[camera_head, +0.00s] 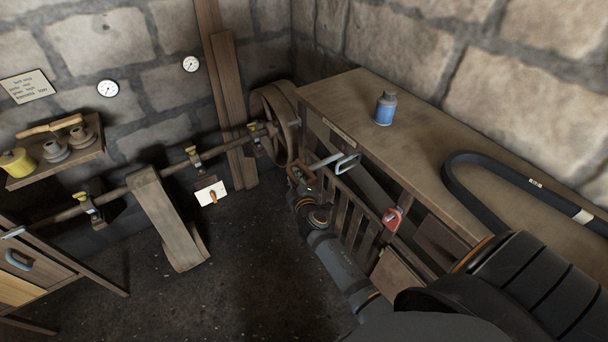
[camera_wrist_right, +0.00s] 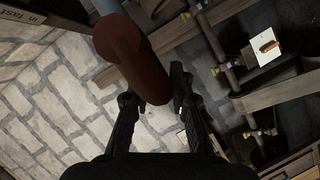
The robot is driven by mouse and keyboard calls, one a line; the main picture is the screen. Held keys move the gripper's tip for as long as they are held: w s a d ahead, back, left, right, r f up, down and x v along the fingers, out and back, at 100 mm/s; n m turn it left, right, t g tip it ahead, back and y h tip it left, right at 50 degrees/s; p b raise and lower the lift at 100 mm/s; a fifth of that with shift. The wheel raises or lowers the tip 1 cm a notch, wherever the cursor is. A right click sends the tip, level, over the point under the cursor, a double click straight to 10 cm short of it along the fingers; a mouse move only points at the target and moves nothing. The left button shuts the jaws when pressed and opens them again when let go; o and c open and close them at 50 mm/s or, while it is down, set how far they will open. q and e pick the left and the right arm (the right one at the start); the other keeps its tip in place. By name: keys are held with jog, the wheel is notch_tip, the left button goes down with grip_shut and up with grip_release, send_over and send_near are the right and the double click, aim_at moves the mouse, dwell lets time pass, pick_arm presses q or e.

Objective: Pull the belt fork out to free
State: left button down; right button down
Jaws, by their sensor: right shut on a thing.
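The belt fork shows in the head view as a grey rod and loop (camera_head: 346,163) in front of the slatted side of the bench. In the right wrist view a thick red-brown grip (camera_wrist_right: 130,55) with a grey-blue rod at its top is probably its handle. My right gripper (camera_head: 303,184) reaches up from the lower right to the inner end of this rod. In the wrist view its fingers (camera_wrist_right: 155,92) are shut on the red-brown grip, one on each side. The fork's far end is hard to make out. My left gripper is out of view.
A bench (camera_head: 330,95) carries a blue bottle (camera_head: 385,108) and a black belt (camera_head: 475,200). A red lever (camera_head: 392,219) is on its front. A line shaft with a wheel (camera_head: 275,120) and a wide belt (camera_head: 172,225) runs along the left wall. Open floor lies left of my arm.

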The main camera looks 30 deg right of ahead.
jog(key=c, duration=1.4)
grip_release()
jog(key=shift+a+f, duration=0.15)
jog(key=shift+o, duration=1.1)
jog(key=shift+a, duration=0.2)
jog(key=shift+s+d, duration=0.1)
jog(key=shift+s, duration=0.1)
jog(key=v, duration=1.1)
jog(key=shift+s+r, duration=0.2)
jog(key=shift+s, duration=0.15)
